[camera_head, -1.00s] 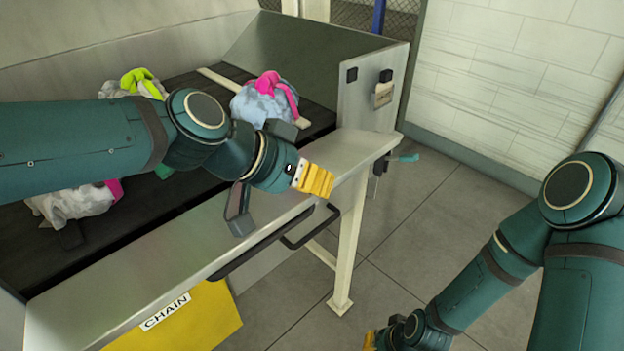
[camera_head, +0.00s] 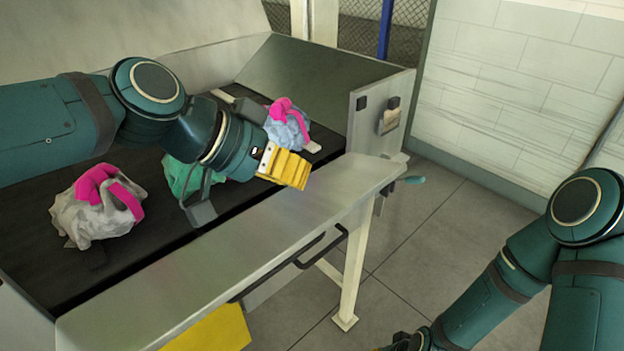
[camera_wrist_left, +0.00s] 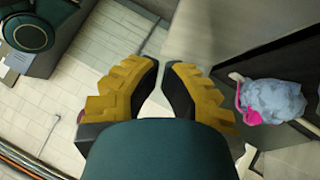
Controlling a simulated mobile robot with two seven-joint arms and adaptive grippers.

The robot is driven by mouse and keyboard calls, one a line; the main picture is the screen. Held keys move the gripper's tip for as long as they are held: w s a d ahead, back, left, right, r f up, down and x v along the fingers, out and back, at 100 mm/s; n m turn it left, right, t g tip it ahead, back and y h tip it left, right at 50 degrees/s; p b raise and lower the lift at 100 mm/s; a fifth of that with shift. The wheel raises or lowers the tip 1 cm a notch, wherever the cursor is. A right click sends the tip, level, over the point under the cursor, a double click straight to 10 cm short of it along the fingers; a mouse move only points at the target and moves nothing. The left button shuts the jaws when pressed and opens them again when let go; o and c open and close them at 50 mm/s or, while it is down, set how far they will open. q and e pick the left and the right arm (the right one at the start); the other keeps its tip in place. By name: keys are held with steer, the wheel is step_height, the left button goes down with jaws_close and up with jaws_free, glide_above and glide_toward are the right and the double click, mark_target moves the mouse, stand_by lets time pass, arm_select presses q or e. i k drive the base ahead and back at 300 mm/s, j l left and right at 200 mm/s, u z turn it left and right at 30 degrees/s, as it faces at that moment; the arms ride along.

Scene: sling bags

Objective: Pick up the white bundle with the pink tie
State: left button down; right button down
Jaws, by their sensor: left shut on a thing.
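The white bundle with the pink tie (camera_head: 82,222) rests on the dark belt at the left in the head view, apart from my left gripper. My left gripper (camera_head: 290,170) is above the metal ledge, right of that bundle. Its yellow fingers (camera_wrist_left: 160,92) are close together with a narrow gap in the left wrist view; I cannot make out anything between them. A pale blue bundle with a pink tie (camera_head: 281,133) lies further back on the belt and shows in the wrist view (camera_wrist_left: 275,98). My right gripper (camera_head: 398,345) is mostly cut off at the bottom edge.
A green bundle (camera_head: 178,176) lies on the belt (camera_head: 140,262), partly hidden by my left arm. The metal ledge (camera_head: 230,262) and a raised end panel (camera_head: 378,112) bound the belt. The floor (camera_head: 440,215) to the right is clear.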

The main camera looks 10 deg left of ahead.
mark_target(103, 204)
steer(key=k, duration=1)
